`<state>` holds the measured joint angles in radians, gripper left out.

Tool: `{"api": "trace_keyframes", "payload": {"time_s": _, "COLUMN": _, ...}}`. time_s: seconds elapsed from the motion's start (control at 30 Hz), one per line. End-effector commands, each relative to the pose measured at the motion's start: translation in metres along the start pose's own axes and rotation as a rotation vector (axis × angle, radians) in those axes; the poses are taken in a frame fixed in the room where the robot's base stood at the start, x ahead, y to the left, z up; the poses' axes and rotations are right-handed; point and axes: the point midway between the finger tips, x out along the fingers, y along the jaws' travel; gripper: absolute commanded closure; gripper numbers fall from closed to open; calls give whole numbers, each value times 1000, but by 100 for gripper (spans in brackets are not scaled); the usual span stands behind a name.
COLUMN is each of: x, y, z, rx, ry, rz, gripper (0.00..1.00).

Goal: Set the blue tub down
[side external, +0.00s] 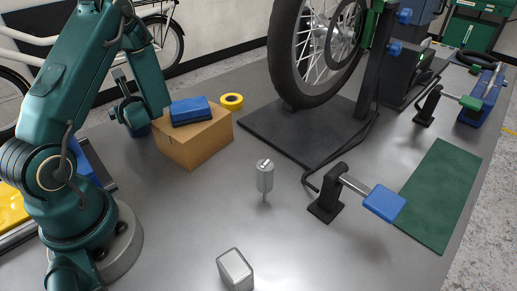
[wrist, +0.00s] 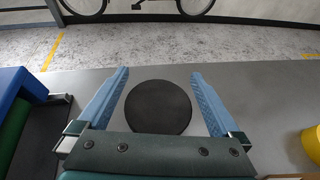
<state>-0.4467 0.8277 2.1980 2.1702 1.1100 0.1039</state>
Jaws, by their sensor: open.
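The blue tub (side external: 141,131) stands on the grey bench at the left, behind the cardboard box and partly hidden by it and by my gripper. In the wrist view a round dark top (wrist: 158,107), which appears to be the tub's, lies between my two blue fingers. My gripper (wrist: 160,74) is open, with a narrow gap showing on each side of the dark disc. In the side view my gripper (side external: 131,112) is low over the tub; its fingertips are hard to make out there.
A cardboard box (side external: 195,139) with a blue block (side external: 190,109) on top stands close to the tub. A yellow ring (side external: 231,101) lies behind it. A grey post (side external: 265,176), a metal block (side external: 235,270) and a wheel stand (side external: 290,128) are farther right.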

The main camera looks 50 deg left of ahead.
Motion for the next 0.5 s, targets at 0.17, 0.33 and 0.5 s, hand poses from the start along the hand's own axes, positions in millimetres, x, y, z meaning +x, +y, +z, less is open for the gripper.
{"api": "trace_keyframes", "payload": {"time_s": 0.17, "x": -19, "y": -2, "z": 8, "rx": 2, "ry": 1, "rz": -7, "gripper": 0}}
{"api": "trace_keyframes", "payload": {"time_s": 0.33, "x": -53, "y": -2, "z": 8, "rx": 1, "ry": 1, "rz": -9, "gripper": 0}}
{"api": "trace_keyframes", "payload": {"time_s": 0.5, "x": -83, "y": -2, "z": 8, "rx": 1, "ry": -1, "rz": -9, "gripper": 0}}
